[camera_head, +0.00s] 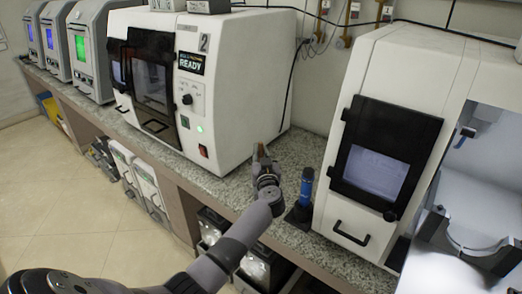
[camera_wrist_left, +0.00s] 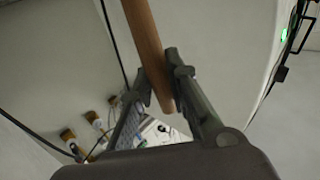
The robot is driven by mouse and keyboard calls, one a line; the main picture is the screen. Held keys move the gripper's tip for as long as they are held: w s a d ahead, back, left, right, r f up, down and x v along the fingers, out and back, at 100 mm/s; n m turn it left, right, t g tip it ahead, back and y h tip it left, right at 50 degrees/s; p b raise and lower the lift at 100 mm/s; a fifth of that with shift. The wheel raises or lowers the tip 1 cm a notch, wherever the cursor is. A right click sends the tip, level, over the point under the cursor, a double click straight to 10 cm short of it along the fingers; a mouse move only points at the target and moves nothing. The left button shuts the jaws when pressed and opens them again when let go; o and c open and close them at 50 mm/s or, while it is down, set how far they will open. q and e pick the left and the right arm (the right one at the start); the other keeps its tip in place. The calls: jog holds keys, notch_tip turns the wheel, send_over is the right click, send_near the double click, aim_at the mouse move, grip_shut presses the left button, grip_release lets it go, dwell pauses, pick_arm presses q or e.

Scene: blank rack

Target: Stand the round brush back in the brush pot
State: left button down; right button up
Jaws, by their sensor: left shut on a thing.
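My left gripper (camera_head: 262,165) reaches in over the counter between the two white machines. It is shut on a wooden handle, which I take to be the round brush (camera_head: 260,151). In the left wrist view the brown handle (camera_wrist_left: 148,45) passes between the two fingers (camera_wrist_left: 158,88) and runs out of the top of the picture; its bristles do not show. A blue upright cylinder (camera_head: 306,182) stands in a small dark holder (camera_head: 299,214) right of the gripper; I cannot tell whether this holder is the brush pot. My right gripper is not in view.
A white machine (camera_head: 242,80) marked READY stands left of the gripper. Another white machine (camera_head: 372,110) with a dark door stands close right of the blue cylinder. The speckled counter (camera_head: 300,150) is bare behind the gripper. Cables and fittings (camera_head: 348,14) are on the wall.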

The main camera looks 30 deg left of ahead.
pick_arm(q)
jog(key=shift+f, duration=0.55)
jog(key=c, duration=1.5)
grip_release()
jog(key=shift+o, duration=0.2)
jog(key=shift+s+d, duration=0.1)
jog(key=v, duration=1.1)
jog(key=shift+s+d, duration=0.25)
jog(key=shift+s, duration=0.1)
jog(key=shift+f, duration=0.1)
